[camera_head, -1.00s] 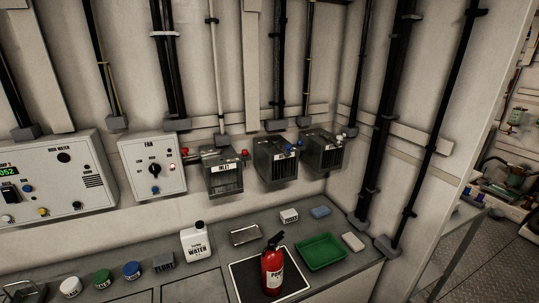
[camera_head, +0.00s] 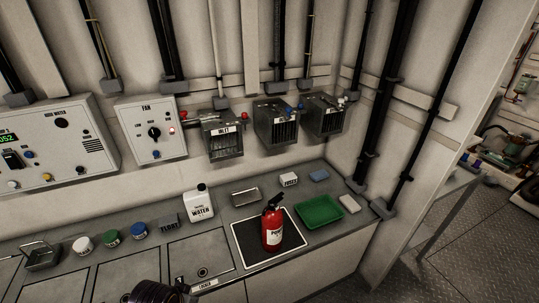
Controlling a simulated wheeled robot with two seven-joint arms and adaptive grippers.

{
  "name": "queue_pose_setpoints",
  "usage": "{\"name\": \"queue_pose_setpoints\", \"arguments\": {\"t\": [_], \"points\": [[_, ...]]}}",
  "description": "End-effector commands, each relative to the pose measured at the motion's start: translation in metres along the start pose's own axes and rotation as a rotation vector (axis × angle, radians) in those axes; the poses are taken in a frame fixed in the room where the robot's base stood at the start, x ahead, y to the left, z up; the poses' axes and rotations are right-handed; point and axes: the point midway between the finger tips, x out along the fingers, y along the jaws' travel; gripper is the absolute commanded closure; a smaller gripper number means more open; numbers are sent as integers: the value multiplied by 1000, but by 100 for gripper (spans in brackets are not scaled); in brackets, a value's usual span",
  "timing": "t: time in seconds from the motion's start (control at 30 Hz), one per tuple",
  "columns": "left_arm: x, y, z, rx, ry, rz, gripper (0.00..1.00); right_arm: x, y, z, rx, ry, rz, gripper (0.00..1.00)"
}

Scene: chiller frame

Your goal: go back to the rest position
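No gripper fingers can be made out in the head view. A dark rounded part shows at the bottom edge, left of the middle; too little of it is in view to tell what it is. The red fire extinguisher (camera_head: 272,229) stands upright on a black mat with a pale border (camera_head: 247,251) on the counter. The white water jug (camera_head: 199,206) stands to its left, and the green tray (camera_head: 320,212) lies to its right.
The counter also bears a metal tray (camera_head: 246,197), a blue block (camera_head: 319,175), white, green and blue round containers (camera_head: 83,244), and a wire-handled metal box (camera_head: 42,258). Wall boxes (camera_head: 223,140) and the fan panel (camera_head: 151,130) are above. Open floor (camera_head: 450,245) lies right.

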Motion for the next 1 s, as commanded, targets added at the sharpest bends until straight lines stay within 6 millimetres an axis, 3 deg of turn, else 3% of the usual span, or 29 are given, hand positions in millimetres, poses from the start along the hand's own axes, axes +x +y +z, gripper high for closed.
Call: {"name": "queue_pose_setpoints", "arguments": {"t": [0.37,0.67,1.0], "points": [[49,2,6,2,-17,3,100,0,0,0,0,0,0,60],[122,5,24,6,-41,7,100,0,0,0,0,0,0,60],[202,9,59,10,-69,11,100,0,0,0,0,1,0,60]]}}
